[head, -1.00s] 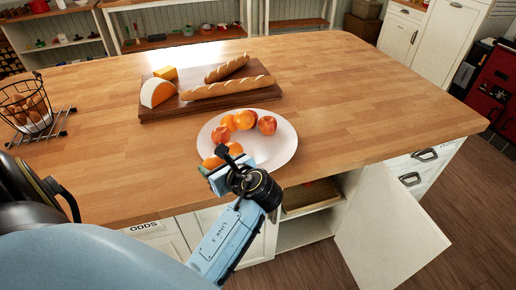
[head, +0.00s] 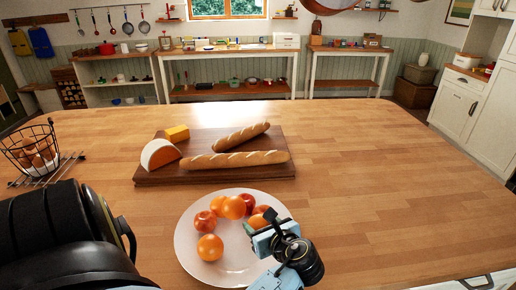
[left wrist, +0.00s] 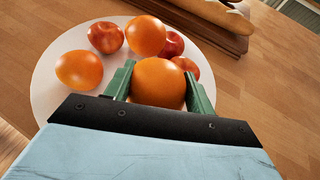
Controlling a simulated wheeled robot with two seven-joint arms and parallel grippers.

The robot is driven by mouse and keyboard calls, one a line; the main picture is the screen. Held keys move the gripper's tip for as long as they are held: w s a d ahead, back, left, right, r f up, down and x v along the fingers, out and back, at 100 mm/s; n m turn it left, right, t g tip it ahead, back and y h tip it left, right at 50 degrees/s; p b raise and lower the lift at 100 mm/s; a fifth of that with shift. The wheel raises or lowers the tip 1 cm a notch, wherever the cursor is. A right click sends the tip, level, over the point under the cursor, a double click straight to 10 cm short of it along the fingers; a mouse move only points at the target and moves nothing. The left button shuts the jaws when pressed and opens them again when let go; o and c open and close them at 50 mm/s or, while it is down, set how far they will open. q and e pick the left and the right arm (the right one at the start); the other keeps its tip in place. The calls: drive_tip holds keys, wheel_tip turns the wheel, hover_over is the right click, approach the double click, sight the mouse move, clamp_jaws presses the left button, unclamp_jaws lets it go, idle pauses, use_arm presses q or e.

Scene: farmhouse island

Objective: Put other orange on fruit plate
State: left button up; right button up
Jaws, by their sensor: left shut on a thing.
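The white fruit plate (head: 190,262) sits on the wooden counter. My left gripper (head: 262,228) reaches over its right part and is shut on an orange, which is mostly hidden by the gripper in the head view. The left wrist view shows that orange (left wrist: 158,83) between the green fingers, over the plate. I cannot tell whether it touches the plate. A second orange (head: 210,247) lies on the plate's near left, and a third orange (head: 233,207) lies toward the back. Several red apples (left wrist: 105,37) lie around them.
Behind the plate is a dark wooden board (head: 160,176) with baguettes (head: 235,160), an orange-rinded cheese (head: 160,154) and a yellow block (head: 177,133). A wire basket of eggs (head: 32,150) stands at the left.

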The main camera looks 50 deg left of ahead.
use_arm(q)
drive_tip(key=f, duration=0.2)
drive_tip(key=shift+s+f, duration=0.2)
drive_tip(key=shift+f, duration=0.1)
drive_tip(key=shift+w+f+b, duration=0.1)
drive_tip(key=shift+f+b, duration=0.35)
drive_tip(key=shift+f, duration=1.55)
drive_tip(key=o, duration=1.1)
drive_tip(key=shift+f, duration=0.1)
drive_tip(key=shift+c, duration=0.2)
drive_tip(key=v, duration=1.2)
